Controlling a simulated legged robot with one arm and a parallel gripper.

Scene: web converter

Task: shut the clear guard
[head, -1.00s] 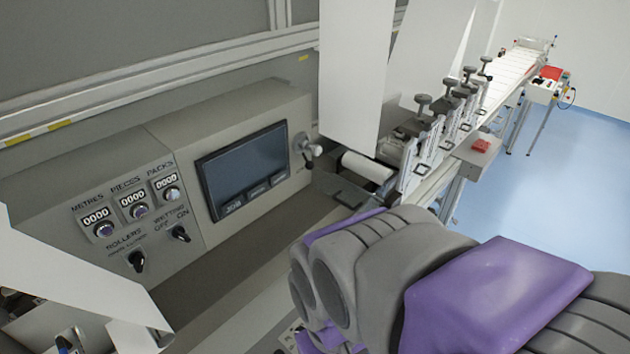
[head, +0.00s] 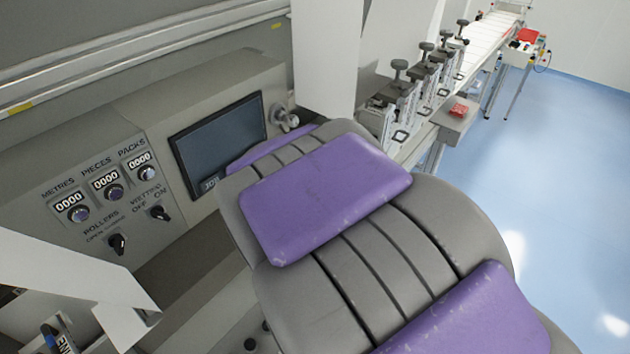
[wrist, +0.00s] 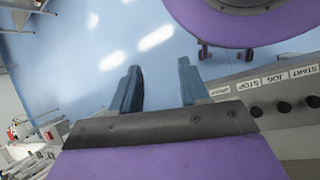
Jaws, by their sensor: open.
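I cannot make out a clear guard for certain in either view. In the head view, a pale metal rail (head: 150,52) with yellow marks runs along the top of the machine, with a plain grey surface behind it; I cannot tell whether this belongs to the guard. My purple and grey arm fills the lower middle of the head view and hides part of the machine; my gripper is not visible there. In the wrist view my gripper (wrist: 158,68) is open, its two blue-grey fingers apart with only blue floor between them. It touches nothing that I can see.
A control panel with counters, knobs and a dark screen (head: 217,143) stands at left. Several clamps with dark knobs (head: 399,66) line the conveyor (head: 487,45). White web sheets (head: 325,60) hang beyond my arm. Labelled buttons (wrist: 284,107) show at right. Blue floor (head: 570,150) is open.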

